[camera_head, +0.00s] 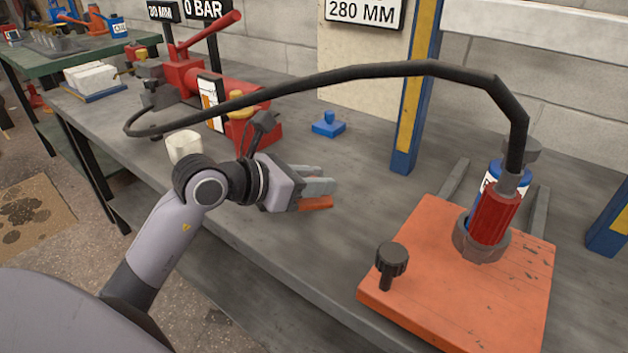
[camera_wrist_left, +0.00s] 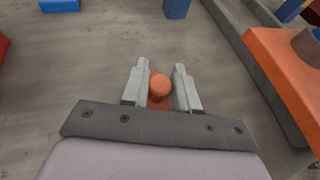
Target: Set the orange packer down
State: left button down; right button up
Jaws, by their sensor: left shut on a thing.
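The orange packer (camera_head: 316,203) is under and between the fingers of my left gripper (camera_head: 322,187), over the middle of the grey bench (camera_head: 290,245). In the left wrist view the packer shows as a round orange knob (camera_wrist_left: 160,87) on an orange base, between the two grey fingers of the left gripper (camera_wrist_left: 161,70). The left gripper is shut on the packer's knob. The packer looks low over the bench; I cannot tell whether its base touches it. My right gripper is not in view.
An orange plate (camera_head: 420,285) with a red and blue cylinder (camera_head: 495,215) and a black knob stands right. A blue packer (camera_head: 328,125) lies behind. A red pump (camera_head: 200,75) and a white cup (camera_head: 184,146) are left. A black hose (camera_head: 350,73) arches overhead. Bare bench surrounds the gripper.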

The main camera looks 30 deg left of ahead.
pick_arm(q)
jog(key=shift+f, duration=0.15)
jog(key=c, duration=0.9)
grip_release()
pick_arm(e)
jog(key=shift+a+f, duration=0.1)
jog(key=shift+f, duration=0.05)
pick_arm(q)
jog(key=shift+o, duration=0.2)
jog(key=shift+r, duration=0.2)
jog(key=p+v, duration=0.1)
jog(key=v, duration=1.1)
jog(key=shift+a+f, duration=0.1)
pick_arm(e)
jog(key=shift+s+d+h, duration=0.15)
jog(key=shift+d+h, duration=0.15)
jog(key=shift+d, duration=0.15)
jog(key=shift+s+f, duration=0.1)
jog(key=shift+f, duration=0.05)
